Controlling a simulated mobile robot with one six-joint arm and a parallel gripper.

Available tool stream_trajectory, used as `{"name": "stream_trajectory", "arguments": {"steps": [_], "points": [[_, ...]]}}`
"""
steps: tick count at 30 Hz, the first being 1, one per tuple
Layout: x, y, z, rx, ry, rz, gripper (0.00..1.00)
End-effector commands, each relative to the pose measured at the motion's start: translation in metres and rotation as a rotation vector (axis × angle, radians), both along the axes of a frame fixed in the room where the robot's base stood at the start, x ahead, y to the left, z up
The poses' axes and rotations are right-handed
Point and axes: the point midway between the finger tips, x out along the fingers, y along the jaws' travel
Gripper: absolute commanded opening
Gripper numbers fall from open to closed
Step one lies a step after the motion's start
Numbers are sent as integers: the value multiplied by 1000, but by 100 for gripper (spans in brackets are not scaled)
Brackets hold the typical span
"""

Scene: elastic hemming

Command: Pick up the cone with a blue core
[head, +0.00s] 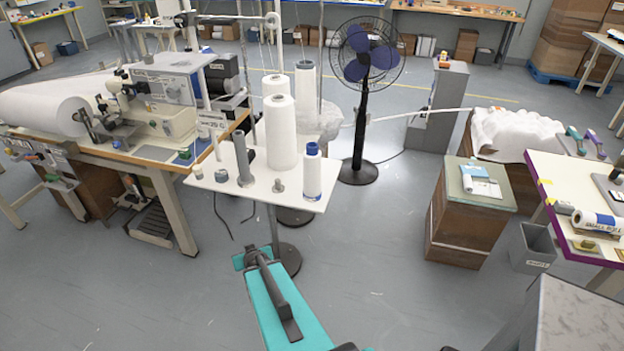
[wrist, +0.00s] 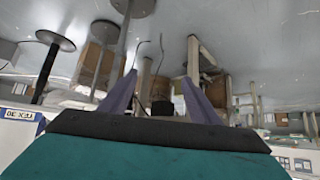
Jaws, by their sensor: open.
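The cone with a blue core (head: 312,172) is a slim white cone with a blue top. It stands upright near the right edge of a small white stand top (head: 230,188) in the head view. I cannot make it out in the wrist view. My gripper (wrist: 158,88) shows in the wrist view with its two fingers spread and nothing held between them. In the head view my teal arm reaches up from the bottom, its far end low in front of the stand and apart from the cone; the fingers are not clear there.
A tall white cone (head: 281,132) stands just left of the blue-core cone, with more cones behind and a bare grey spindle (head: 243,158). A sewing machine table (head: 160,165) is at left, a fan (head: 364,100) behind, a wooden cabinet (head: 460,225) at right. Open floor lies between.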

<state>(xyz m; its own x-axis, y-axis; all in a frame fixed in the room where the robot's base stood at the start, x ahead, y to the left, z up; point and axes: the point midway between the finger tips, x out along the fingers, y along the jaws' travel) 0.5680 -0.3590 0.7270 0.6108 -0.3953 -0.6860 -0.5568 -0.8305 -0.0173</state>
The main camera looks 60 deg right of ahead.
Motion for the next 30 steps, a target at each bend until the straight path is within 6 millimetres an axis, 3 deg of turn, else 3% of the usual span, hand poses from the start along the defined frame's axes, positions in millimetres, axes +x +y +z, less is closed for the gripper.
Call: {"name": "stream_trajectory", "arguments": {"steps": [1, 6, 8, 12, 15, 21, 30], "points": [[-2, -27, 25, -38, -51, -41, 57], [-18, -109, 98, -179, -202, -173, 57], [-24, -133, 126, -231, -266, -196, 57], [-55, -190, 190, -364, -376, -295, 57], [-78, -220, 228, -448, -438, -351, 57], [-109, -251, 270, -548, -503, -416, 57], [-114, -255, 277, -566, -515, -426, 57]]}}
